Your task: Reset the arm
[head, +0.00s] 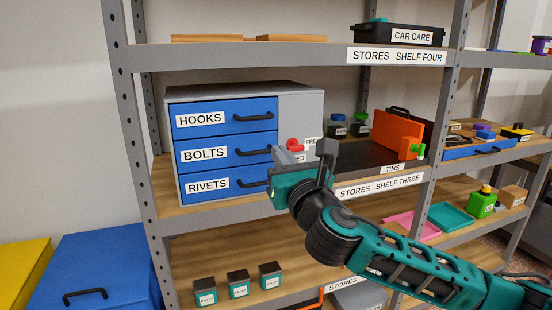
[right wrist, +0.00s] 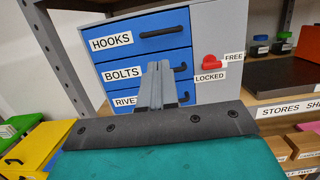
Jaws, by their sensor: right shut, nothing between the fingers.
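My right gripper (head: 284,158) is shut and empty, its arm coming in from the lower right. It is in front of the right part of the steel toolchest (head: 300,105), and its shut fingers also show in the right wrist view (right wrist: 157,75). The chest has three blue drawers, HOOKS (head: 222,119), BOLTS (head: 225,152) and RIVETS (head: 225,185), all looking closed. A red knob (right wrist: 209,62) sits on the grey side panel by FREE and LOCKED labels; which one it points at I cannot tell. The fingers overlap the BOLTS and RIVETS handles in the wrist view. My left gripper is not in view.
The chest stands on shelf three of a grey rack (head: 135,150). An orange box (head: 396,133) and dark-lidded jars (head: 338,127) are to its right. Several small tins (head: 238,284) stand on the shelf below. A blue bin (head: 95,270) is at lower left.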

